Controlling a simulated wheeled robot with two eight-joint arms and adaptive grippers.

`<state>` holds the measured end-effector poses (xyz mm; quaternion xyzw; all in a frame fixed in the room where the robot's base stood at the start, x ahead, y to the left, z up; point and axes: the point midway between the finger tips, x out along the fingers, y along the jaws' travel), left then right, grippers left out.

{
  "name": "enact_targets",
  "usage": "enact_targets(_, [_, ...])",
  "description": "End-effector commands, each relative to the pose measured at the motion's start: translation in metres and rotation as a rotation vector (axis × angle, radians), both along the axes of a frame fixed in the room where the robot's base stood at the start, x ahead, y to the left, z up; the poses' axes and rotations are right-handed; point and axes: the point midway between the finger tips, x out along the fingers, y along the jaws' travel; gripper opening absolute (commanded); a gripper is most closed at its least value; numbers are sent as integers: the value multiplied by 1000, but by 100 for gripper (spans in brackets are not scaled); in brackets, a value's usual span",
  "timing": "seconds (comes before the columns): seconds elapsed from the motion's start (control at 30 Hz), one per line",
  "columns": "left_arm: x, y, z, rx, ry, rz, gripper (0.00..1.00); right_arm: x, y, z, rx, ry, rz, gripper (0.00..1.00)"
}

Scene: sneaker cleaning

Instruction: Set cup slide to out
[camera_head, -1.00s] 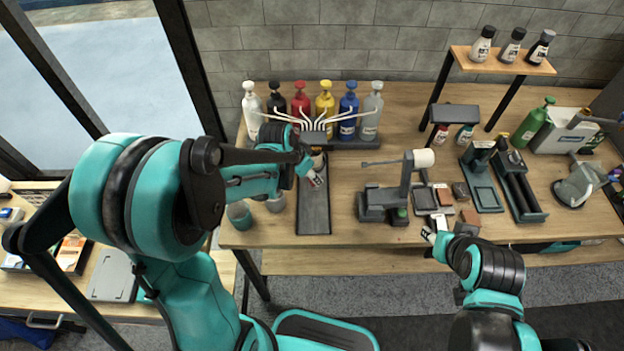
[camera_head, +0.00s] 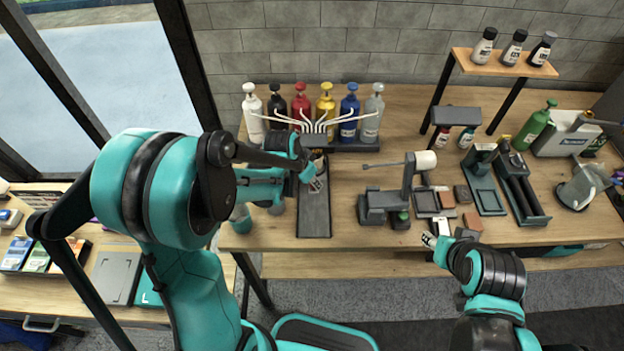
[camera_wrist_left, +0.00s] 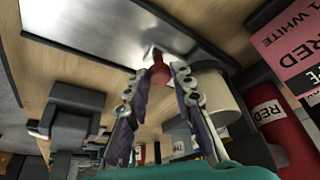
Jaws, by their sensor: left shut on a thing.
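The cup slide's long grey track (camera_head: 314,218) runs from under the dispenser head towards the table's front edge. It shows as a shiny plate in the left wrist view (camera_wrist_left: 85,25). My left gripper (camera_head: 318,180) is over the track's rear half, in front of the dispenser. In the wrist view its fingers (camera_wrist_left: 160,78) are shut on a small red knob (camera_wrist_left: 158,70). A pale cup (camera_wrist_left: 217,98) stands right beside the fingers. In the head view, my forearm and hand hide the cup and knob. My right gripper (camera_head: 430,240) is at the table's front edge, too small to read.
Several coloured pump bottles (camera_head: 325,105) stand behind the dispenser. Two cups, one greenish (camera_head: 240,218), stand left of the track, close to my left arm. A grey stand with a white roller (camera_head: 425,160) stands to the right. The track's front half is clear.

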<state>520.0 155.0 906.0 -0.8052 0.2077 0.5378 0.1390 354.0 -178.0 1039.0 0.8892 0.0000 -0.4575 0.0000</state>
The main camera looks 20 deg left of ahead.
Motion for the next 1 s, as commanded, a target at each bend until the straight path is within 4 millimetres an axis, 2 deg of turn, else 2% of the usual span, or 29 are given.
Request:
enact_targets(0.17, [-22,-6,0,-1,2,-1,0,0,0,0,0,0,0,40])
enact_targets(0.5, [-92,-27,0,1,1,-3,0,0,0,3,0,0,0,40])
enact_targets(0.7, [-127,-37,0,0,1,-3,0,0,0,6,0,0,0,40])
enact_targets(0.83, [-143,-41,0,0,1,-3,0,0,0,7,0,0,0,40])
enact_targets(1.0, [-153,-44,0,0,2,-1,0,0,0,8,0,0,0,40])
